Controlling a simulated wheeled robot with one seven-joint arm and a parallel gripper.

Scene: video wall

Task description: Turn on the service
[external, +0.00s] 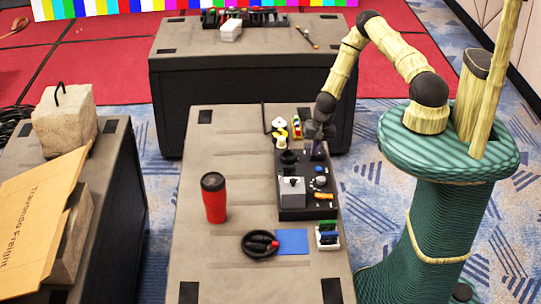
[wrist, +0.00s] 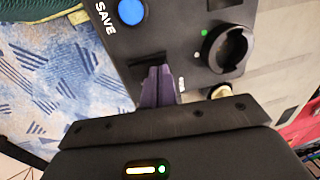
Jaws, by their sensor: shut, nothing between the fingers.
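A black control panel (external: 325,212) lies on the near grey table. It carries a blue button (external: 320,170), other knobs and a grey box (external: 291,192). In the wrist view the blue button (wrist: 131,12) is beside the word SAVE, and a round black knob (wrist: 229,50) is at the right. My gripper (external: 317,152) is at the panel's far right corner. Its purple fingers (wrist: 157,85) are shut and empty, next to a dark raised part (wrist: 148,59) of the panel. Fingers hide some of the panel's labels; contact is unclear.
A red tumbler (external: 214,200), a coiled black cable (external: 258,245), a blue sheet (external: 292,242) and a small rack (external: 327,236) are on the same table. Small yellow and red items (external: 297,126) stand beyond the panel. The table's left half is mostly clear.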

